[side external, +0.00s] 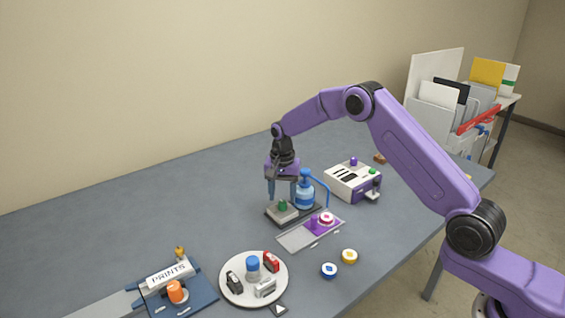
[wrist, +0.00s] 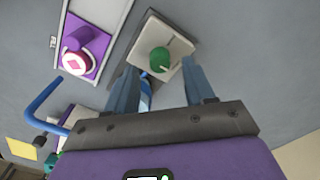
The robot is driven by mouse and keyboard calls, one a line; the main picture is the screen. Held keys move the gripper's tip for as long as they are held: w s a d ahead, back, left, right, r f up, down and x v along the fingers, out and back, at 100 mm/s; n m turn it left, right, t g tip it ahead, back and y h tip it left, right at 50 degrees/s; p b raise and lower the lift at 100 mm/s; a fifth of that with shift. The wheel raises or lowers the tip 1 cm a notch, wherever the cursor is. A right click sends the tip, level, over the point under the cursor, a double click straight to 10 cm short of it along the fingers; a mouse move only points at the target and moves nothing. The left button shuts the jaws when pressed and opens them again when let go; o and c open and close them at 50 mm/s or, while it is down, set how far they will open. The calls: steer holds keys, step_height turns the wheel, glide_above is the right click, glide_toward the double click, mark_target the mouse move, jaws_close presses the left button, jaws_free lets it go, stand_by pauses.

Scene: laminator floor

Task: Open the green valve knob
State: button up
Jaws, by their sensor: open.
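The green valve knob (side external: 282,204) sits on a pale block on a dark base, beside a blue bottle (side external: 305,196) with a blue hose. In the wrist view the round green knob (wrist: 159,60) shows a pale line across its top and lies between the fingertips. My gripper (side external: 282,189) points down just above the knob, its fingers apart and empty. In the wrist view my gripper (wrist: 160,68) has one finger on each side of the knob; I cannot tell whether either touches it. The left finger partly hides the bottle.
A grey and purple tray (side external: 295,237) with a red-and-white disc lies in front. A white box (side external: 340,184) with purple and green knobs stands to the right. A white plate (side external: 232,294) with small items and a PRINTS station (side external: 205,302) are front left. The table's back left is clear.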

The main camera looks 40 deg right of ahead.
mark_target(282, 202)
step_height(282, 202, up, 15)
steer(key=shift+r, duration=0.15)
stand_by(0.4)
steer(key=s+a+r+n, duration=0.1)
steer(key=s+a+n, duration=0.4)
steer(key=s, duration=0.6)
steer(key=s+a+r+n, duration=0.2)
steer(key=s+a+n, duration=0.3)
steer(key=s, duration=0.5)
steer(key=s+d+f+n, duration=0.1)
steer(key=s+d+n, duration=0.2)
steer(key=s, duration=0.5)
steer(key=s+d+f+n, duration=0.2)
steer(key=s+n, duration=0.3)
steer(key=s, duration=0.3)
steer(key=s+d+f+n, duration=0.1)
steer(key=s+d+n, duration=0.2)
steer(key=s, duration=0.5)
steer(key=shift+s+d+f+n, duration=0.15)
steer(key=shift+d+f+n, duration=0.2)
steer(key=shift+d, duration=0.5)
